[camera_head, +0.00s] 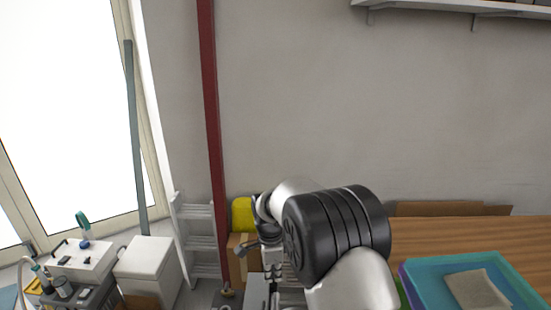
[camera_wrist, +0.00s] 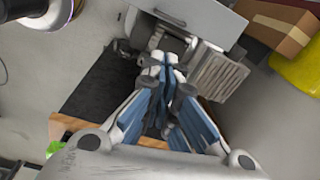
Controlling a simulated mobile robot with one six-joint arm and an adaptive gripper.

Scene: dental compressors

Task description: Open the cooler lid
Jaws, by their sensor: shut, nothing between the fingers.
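A white box (camera_head: 146,260) with a flat white top, which looks like the cooler, stands at the lower left of the head view. Its top looks closed. I cannot make this box out for sure in the wrist view. My gripper (camera_wrist: 166,68) is shut and empty, with its blue-grey fingers together in the wrist view. In the head view my arm reaches down in the lower middle, well to the right of the white box, and largely hides the gripper.
A dark red post (camera_head: 213,140) and a white step ladder (camera_head: 199,240) stand between the box and my arm. A cart (camera_head: 80,262) with small items is left of the box. A wooden table (camera_head: 450,232) with a teal tray (camera_head: 430,275) is at right.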

